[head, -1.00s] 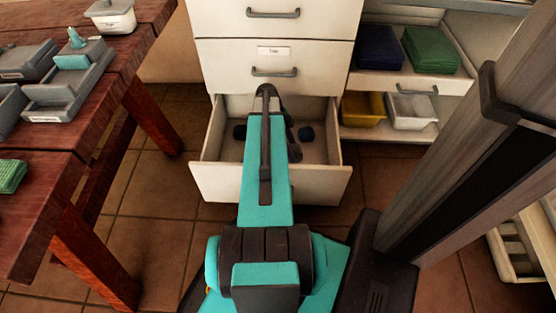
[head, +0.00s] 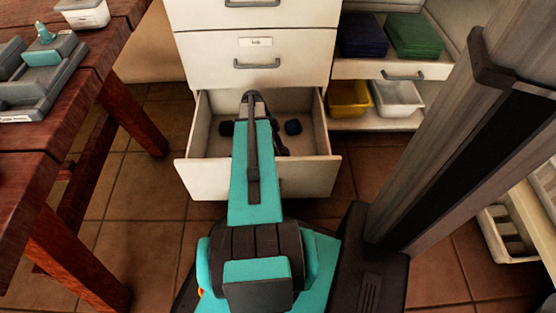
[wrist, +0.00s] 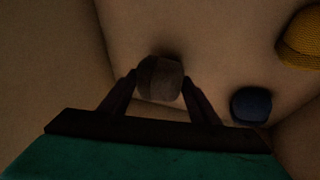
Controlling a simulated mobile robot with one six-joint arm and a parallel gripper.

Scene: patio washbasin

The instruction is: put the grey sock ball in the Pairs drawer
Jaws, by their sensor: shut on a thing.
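The grey sock ball (wrist: 160,77) shows in the wrist view between the two fingers of my gripper (wrist: 160,92), which are shut on it. It is inside a drawer, near the floor; I cannot tell whether it touches it. In the head view the open bottom drawer (head: 258,180) lies under my arm, which hides the ball and most of my gripper. The label on this drawer is not visible. A dark blue ball (wrist: 251,105) lies in the drawer to the right, also in the head view (head: 292,127).
A yellow knitted thing (wrist: 302,38) is at the wrist view's upper right. A dark shape (head: 226,128) shows at the drawer's left. Shut drawers (head: 256,62) stand above. A wooden table (head: 75,130) is at left, shelves with yellow (head: 350,98) and white bins (head: 397,98) at right.

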